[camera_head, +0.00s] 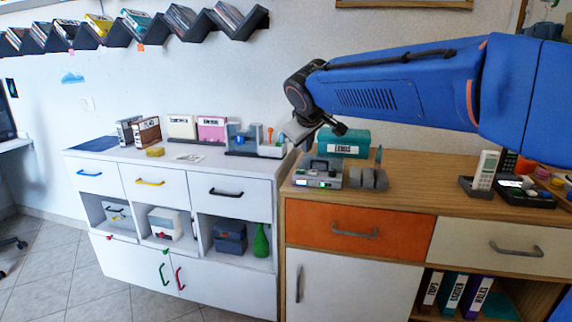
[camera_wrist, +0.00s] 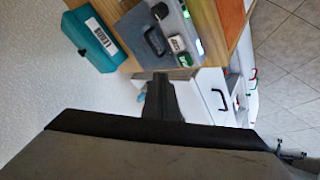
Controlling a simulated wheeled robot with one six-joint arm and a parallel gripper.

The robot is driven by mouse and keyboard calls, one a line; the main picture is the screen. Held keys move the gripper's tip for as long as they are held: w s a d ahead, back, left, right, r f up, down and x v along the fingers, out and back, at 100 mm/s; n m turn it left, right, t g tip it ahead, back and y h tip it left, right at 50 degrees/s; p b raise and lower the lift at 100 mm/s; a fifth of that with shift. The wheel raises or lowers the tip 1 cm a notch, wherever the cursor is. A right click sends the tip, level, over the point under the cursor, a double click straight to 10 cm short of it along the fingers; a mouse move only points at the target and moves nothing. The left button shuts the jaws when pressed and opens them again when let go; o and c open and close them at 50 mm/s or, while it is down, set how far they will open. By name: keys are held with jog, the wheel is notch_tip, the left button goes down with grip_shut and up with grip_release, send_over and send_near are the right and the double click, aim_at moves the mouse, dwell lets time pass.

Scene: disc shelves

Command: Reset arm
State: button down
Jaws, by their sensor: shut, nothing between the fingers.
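My blue arm (camera_head: 400,90) reaches in from the right in the head view. It ends in my gripper (camera_head: 298,132), which hangs in the air above the gap between the white cabinet (camera_head: 240,160) and the wooden cabinet (camera_head: 420,165). My gripper also shows in the wrist view as a dark shape (camera_wrist: 162,98). It is shut and holds nothing.
A teal labelled box (camera_head: 345,140) and a grey device (camera_head: 318,172) stand on the wooden top, close to my gripper. The teal box also shows in the wrist view (camera_wrist: 92,38). A zigzag wall shelf (camera_head: 150,30) holds discs. White-cabinet items include a pink box (camera_head: 212,128).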

jog(key=s+d+f+m+g, duration=0.1)
jog(key=s+d+f+m, duration=0.1)
jog(key=s+d+f, duration=0.5)
jog(key=s+d+f+m+g, duration=0.15)
jog(key=s+d, duration=0.25)
jog(key=s, duration=0.8)
jog(key=s+d+f+m+g, duration=0.1)
jog(key=s+d+f+m, duration=0.1)
jog(key=s+d+f, duration=0.5)
jog(key=s+f+m, duration=0.1)
jog(key=s+f, duration=0.2)
jog(key=s, duration=0.3)
jog(key=s+a+f+m+y, duration=0.1)
jog(key=s+f, duration=0.3)
jog(key=s, duration=0.3)
jog(key=shift+g, duration=0.35)
jog(key=shift+r, duration=0.1)
